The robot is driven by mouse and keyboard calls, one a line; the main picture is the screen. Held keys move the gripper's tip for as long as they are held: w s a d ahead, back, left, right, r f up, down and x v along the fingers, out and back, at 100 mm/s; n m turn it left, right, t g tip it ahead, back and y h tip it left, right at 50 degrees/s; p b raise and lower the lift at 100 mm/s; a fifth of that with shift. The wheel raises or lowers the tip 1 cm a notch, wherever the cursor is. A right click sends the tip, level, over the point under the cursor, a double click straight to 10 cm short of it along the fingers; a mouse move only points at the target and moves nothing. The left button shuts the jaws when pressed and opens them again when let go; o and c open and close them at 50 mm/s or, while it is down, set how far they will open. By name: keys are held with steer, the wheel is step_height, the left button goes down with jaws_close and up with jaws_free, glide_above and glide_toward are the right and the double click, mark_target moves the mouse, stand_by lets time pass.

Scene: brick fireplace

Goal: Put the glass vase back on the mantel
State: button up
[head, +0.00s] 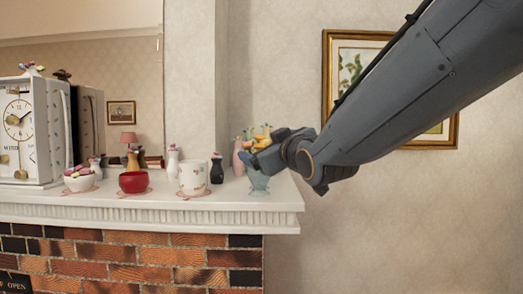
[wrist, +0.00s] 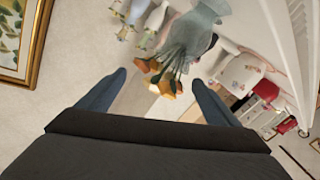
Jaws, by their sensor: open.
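The glass vase (head: 258,182) is pale blue-green and holds orange and yellow flowers. It stands on the white mantel (head: 130,212) near its right end, apparently upright. My gripper (head: 256,160) reaches in from the right at the height of the vase's top and partly hides the flowers. In the wrist view the vase (wrist: 193,38) appears upside down, with its flowers between and just beyond the two spread fingers of my gripper (wrist: 160,78). The fingers are open, with gaps to the vase on both sides. Whether a finger touches a flower I cannot tell.
Left of the vase stand a pink vase (head: 238,160), a small black vase (head: 217,170), a white cup (head: 193,178), a red bowl (head: 133,182) and a white clock (head: 22,135). A framed picture (head: 440,135) hangs behind my arm.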

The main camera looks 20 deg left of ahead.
steer(key=b+v, duration=0.2)
steer(key=v, duration=0.7)
stand_by(0.4)
